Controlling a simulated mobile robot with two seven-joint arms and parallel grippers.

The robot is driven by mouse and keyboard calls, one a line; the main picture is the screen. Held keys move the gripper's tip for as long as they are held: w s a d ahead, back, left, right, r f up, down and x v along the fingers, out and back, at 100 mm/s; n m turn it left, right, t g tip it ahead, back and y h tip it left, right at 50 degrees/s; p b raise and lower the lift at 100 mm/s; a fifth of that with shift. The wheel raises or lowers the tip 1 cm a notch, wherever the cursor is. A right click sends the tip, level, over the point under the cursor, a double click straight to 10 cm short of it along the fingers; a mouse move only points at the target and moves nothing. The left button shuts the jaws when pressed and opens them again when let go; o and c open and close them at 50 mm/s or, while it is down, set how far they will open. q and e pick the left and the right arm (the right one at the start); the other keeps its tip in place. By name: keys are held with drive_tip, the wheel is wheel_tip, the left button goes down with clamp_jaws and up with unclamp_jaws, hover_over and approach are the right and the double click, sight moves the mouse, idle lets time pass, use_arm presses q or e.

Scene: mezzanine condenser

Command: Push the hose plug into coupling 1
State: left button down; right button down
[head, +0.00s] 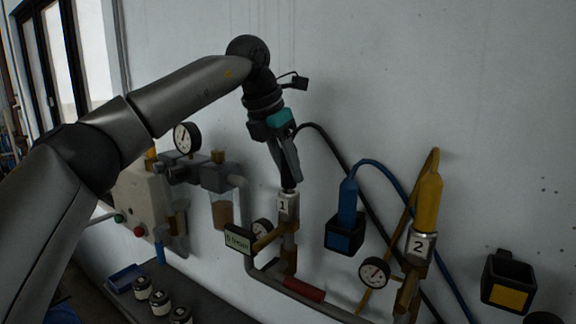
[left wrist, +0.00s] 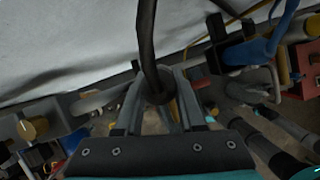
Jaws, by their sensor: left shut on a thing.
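My left gripper (head: 288,178) is shut on the black hose plug (left wrist: 158,88), which sits between the two fingers in the left wrist view. A black hose (left wrist: 147,35) runs up from it. In the head view the fingertips point down, directly above coupling 1 (head: 288,206), a metal fitting with a white "1" label on a brass valve. The plug's lower end is mostly hidden by the fingers. I cannot tell whether it touches or has entered the coupling. My right gripper is not in view.
To the right, a yellow plug (head: 428,202) stands in coupling 2 (head: 421,247). A blue plug (head: 347,200) sits in a black holder (head: 344,238); another holder (head: 508,282) has a yellow front. Gauges, pipes and a small display (head: 239,240) crowd the wall around coupling 1.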

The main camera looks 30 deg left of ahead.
use_arm(q)
drive_tip(key=shift+f+b, duration=0.3)
drive_tip(key=shift+f, duration=0.15)
drive_tip(key=shift+c, duration=2.2)
unclamp_jaws()
drive_tip(key=v, duration=1.5)
drive_tip(key=shift+r, duration=0.2)
